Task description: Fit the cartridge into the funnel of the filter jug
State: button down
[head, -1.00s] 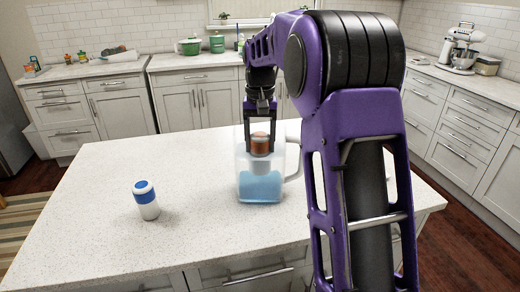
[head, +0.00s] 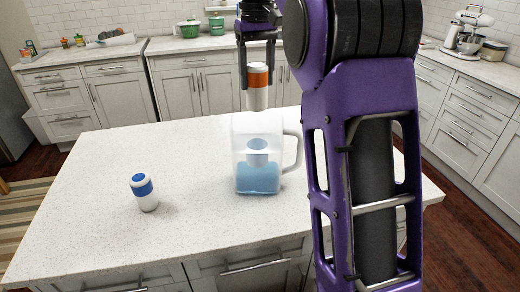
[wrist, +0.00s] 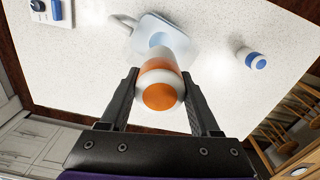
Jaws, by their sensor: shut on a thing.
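My gripper (head: 257,68) is shut on a white cartridge with an orange band (head: 258,97) and holds it upright in the air. The same cartridge shows between the fingers in the wrist view (wrist: 160,85). The clear filter jug (head: 242,180) stands on the island below, with blue water in its lower part and a handle on its right. Its funnel (head: 257,146) is empty. The cartridge is above the jug's rim and apart from it. A second white cartridge with a blue band and top (head: 144,192) stands on the island left of the jug; it also shows in the wrist view (wrist: 252,58).
The island top (head: 100,220) is clear around the jug and the blue cartridge. Cabinets and counters (head: 200,65) stand behind, away from the island.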

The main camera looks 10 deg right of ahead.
aim_at(257, 90)
notch_tip(257, 90, up, 2)
jog(key=shift+s+n, duration=0.1)
jog(key=shift+n, duration=0.8)
jog(key=shift+f, duration=0.35)
notch_tip(257, 90, down, 17)
jog(key=b, duration=0.4)
jog(key=shift+c, duration=0.6)
grip_release()
jog(key=shift+f, duration=0.1)
notch_tip(257, 90, up, 12)
jog(key=shift+r+p, duration=0.15)
jog(key=shift+p, duration=1.05)
jog(key=shift+s+r, duration=0.1)
